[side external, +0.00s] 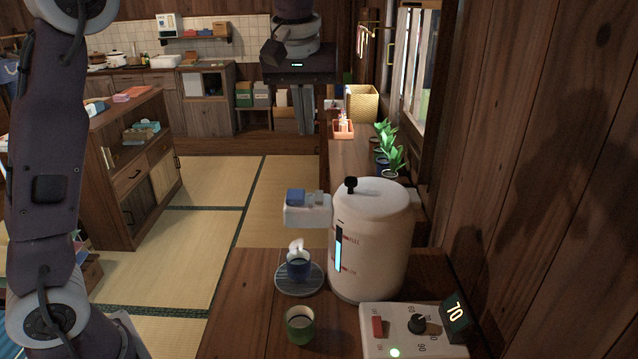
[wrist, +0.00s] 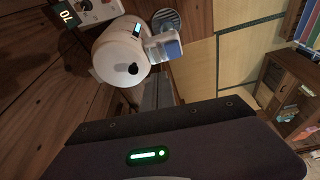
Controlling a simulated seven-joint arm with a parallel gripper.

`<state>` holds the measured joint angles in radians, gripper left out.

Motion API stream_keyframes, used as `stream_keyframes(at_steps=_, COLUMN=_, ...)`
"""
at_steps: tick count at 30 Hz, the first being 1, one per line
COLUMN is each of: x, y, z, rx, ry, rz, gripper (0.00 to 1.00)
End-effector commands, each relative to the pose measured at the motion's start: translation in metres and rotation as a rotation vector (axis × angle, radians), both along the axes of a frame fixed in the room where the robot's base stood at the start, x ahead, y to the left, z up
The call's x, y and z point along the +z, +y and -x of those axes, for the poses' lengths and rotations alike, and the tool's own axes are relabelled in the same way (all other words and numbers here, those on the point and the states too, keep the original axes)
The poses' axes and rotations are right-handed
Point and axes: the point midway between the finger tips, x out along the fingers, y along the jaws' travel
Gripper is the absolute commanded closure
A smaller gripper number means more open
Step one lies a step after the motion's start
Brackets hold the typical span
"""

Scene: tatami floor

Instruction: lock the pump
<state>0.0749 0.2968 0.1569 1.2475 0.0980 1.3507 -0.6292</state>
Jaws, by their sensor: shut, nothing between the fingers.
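The pump dispenser (side external: 370,235) is a white upright cylinder with a black knob (side external: 351,185) on its lid and a lit blue level window. A white spout block (side external: 307,212) juts from its left side, with a blue button (side external: 296,197) and a small grey piece (side external: 318,197) on top. The wrist view shows the dispenser (wrist: 112,58) and blue button (wrist: 172,49) from above. A dark blue cup (side external: 299,267) stands under the spout on a round grey tray (side external: 290,288), with white steam or vapour above. My gripper (side external: 303,128) is shut and empty, above and behind the spout.
A green cup (side external: 300,326) stands at the front of the wooden counter (side external: 240,315). A control box (side external: 400,325) with a red switch, black dial and display reading 70 is at right. Potted plants (side external: 388,150) line the wall behind. Tatami floor (side external: 265,200) lies left.

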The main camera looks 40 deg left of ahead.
Motion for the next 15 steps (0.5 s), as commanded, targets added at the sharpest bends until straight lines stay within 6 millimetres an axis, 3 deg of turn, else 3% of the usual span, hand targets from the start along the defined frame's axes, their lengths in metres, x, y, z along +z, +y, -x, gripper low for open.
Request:
stream_keyframes(at_steps=1, x=-0.006, y=0.002, z=-0.014, rx=0.031, ry=0.010, rz=-0.009, gripper=1.00)
stream_keyframes(at_steps=5, x=-0.015, y=0.004, z=-0.035, rx=0.091, ry=0.016, rz=-0.022, gripper=1.00)
stream_keyframes(at_steps=15, x=-0.017, y=0.005, z=-0.038, rx=0.103, ry=0.017, rz=-0.024, gripper=1.00)
